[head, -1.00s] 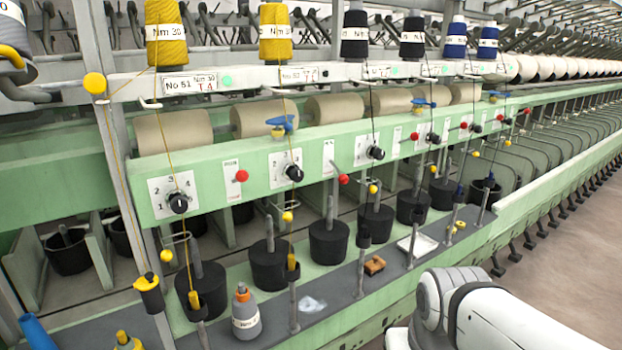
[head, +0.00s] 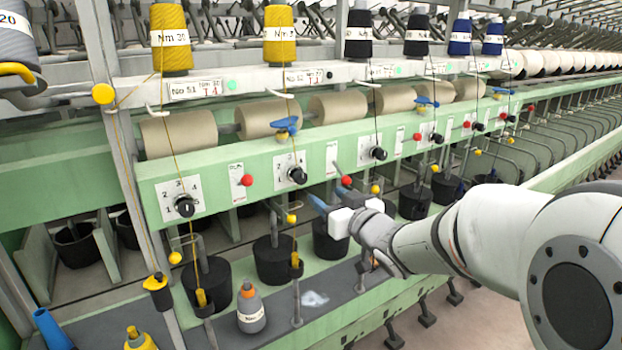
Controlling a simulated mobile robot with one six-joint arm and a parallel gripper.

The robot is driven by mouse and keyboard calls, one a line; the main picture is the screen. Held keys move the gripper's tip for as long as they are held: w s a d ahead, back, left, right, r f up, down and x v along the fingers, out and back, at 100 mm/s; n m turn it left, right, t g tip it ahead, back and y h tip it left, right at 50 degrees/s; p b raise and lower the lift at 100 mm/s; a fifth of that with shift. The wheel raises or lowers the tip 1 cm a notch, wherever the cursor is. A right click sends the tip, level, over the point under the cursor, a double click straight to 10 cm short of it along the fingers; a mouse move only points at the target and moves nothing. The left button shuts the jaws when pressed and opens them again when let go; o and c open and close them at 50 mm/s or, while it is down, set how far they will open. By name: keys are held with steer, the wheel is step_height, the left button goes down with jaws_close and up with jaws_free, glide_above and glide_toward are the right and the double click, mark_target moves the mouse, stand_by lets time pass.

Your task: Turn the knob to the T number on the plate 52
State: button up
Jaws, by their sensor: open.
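A black knob (head: 185,206) sits on a white dial with printed numbers on the left of the green rail. A second black knob (head: 297,175) and a third (head: 378,153) sit on dials further right. Their pointer settings are too small to read surely. The left plate (head: 196,88) seems to read No 51, Nm 30, T4. The plate to its right (head: 304,77) is blurred; its No and T number are not clear. My gripper (head: 319,203), with blue fingertips, is open and empty, below and right of the second knob, apart from it.
Red ball-tipped levers (head: 246,180) (head: 347,181) stick out near the knobs. Yellow threads run down past the dials from yellow cones (head: 279,37). Black pots (head: 272,262) stand below the rail. A grey bottle (head: 250,308) stands on the front ledge.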

mark_target(303, 180)
steer(key=shift+y, duration=0.5)
steer(key=x, duration=0.2)
steer(key=p+x, duration=0.1)
steer(key=x, duration=0.5)
steer(key=shift+s+a+r, duration=0.1)
steer(key=shift+a+r, duration=0.2)
steer(key=shift+a, duration=0.25)
steer(key=c, duration=0.9)
steer(key=shift+d, duration=0.2)
steer(key=shift+c, duration=0.3)
steer(key=shift+a, duration=0.15)
steer(key=shift+n, duration=0.3)
